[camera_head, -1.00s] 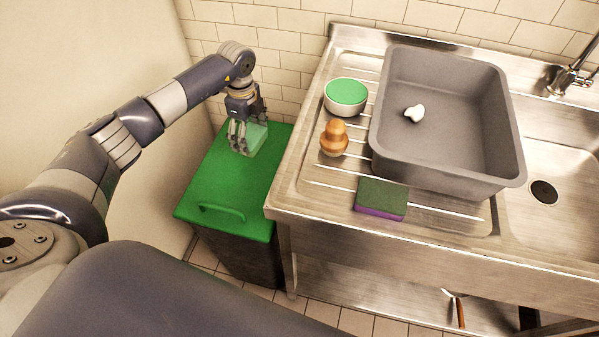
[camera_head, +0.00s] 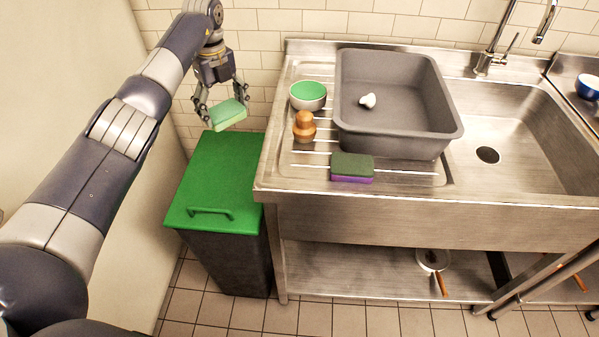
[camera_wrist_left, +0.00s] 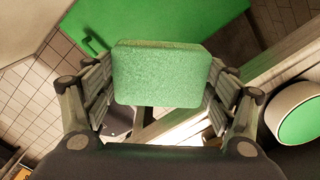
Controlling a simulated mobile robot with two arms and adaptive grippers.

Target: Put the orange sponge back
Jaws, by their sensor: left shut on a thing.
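My left gripper (camera_head: 225,106) is shut on a green block-shaped sponge (camera_head: 230,116), held in the air just above the far end of the green bin lid. The held sponge also shows in the left wrist view (camera_wrist_left: 160,75), between the two fingers, with its green face towards the camera. I see no orange on it in these views; its far side is hidden. Another sponge (camera_head: 352,166), dark green on top and purple below, lies on the drainboard's front part. My right gripper is not in view.
The bin's green lid (camera_head: 215,175) is shut and bare. On the steel drainboard stand a white bowl with green inside (camera_head: 308,95), a wooden-handled brush (camera_head: 304,127) and a grey tub (camera_head: 400,145) holding a small white thing (camera_head: 367,100).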

